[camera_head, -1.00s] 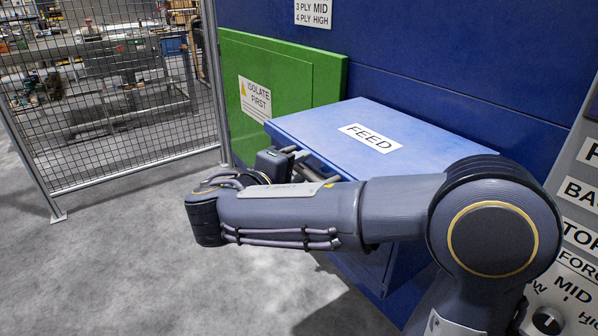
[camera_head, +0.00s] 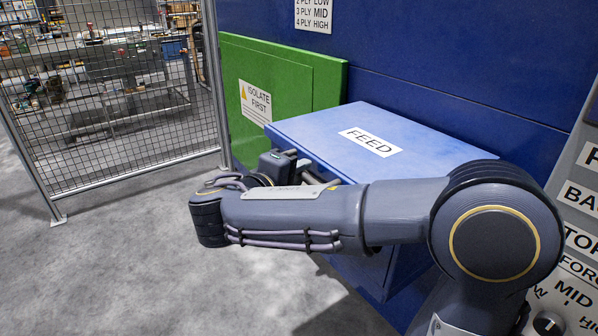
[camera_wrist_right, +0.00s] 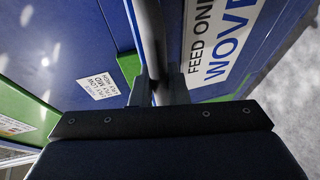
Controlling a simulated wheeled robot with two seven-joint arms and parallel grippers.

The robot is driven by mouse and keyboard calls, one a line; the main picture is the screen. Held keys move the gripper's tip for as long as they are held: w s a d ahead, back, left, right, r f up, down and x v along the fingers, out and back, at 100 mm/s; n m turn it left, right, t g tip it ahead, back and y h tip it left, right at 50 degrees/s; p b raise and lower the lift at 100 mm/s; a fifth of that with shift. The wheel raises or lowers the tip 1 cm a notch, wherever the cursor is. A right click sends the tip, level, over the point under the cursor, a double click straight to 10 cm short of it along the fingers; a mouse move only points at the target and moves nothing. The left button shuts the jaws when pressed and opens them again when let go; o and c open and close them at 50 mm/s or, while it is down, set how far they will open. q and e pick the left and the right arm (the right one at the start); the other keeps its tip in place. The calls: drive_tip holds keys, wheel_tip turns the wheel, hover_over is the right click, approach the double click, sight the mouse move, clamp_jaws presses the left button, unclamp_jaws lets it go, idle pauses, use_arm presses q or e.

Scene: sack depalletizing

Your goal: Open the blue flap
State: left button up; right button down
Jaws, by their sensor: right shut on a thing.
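The blue flap (camera_head: 310,130), marked FEED, juts out level from the blue machine wall in the head view. My right gripper (camera_head: 300,166) is at its front left edge, partly hidden behind my own forearm. In the right wrist view, my right gripper (camera_wrist_right: 160,92) is shut on a dark round bar (camera_wrist_right: 150,40), which looks like the flap's handle. A white label reading FEED ONLY WOV (camera_wrist_right: 212,45) lies on a blue face beside the bar. My left gripper is not in view.
A green panel (camera_head: 325,85) marked ISOLATE FIRST is left of the flap. A wire mesh fence (camera_head: 110,90) stands further left. A grey control panel (camera_head: 575,210) with labels and a knob is at the right. The grey floor at lower left is clear.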

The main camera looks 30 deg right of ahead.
drive_tip(key=d+r+m+g+y+p, duration=0.1)
drive_tip(key=d+r+y+p, duration=0.2)
drive_tip(key=r+p, duration=0.85)
drive_tip(key=d+r+m+g+y+p, duration=0.1)
drive_tip(key=d+r+y+p, duration=0.2)
drive_tip(key=r+p, duration=0.8)
drive_tip(key=w+d+r+y+p, duration=0.1)
drive_tip(key=d+r+y+p, duration=0.2)
drive_tip(key=d+r+p, duration=0.9)
drive_tip(key=d+p, duration=0.3)
drive_tip(key=shift+w+d+m, duration=0.3)
drive_tip(key=c, duration=1.4)
unclamp_jaws()
drive_tip(key=shift+d, duration=0.1)
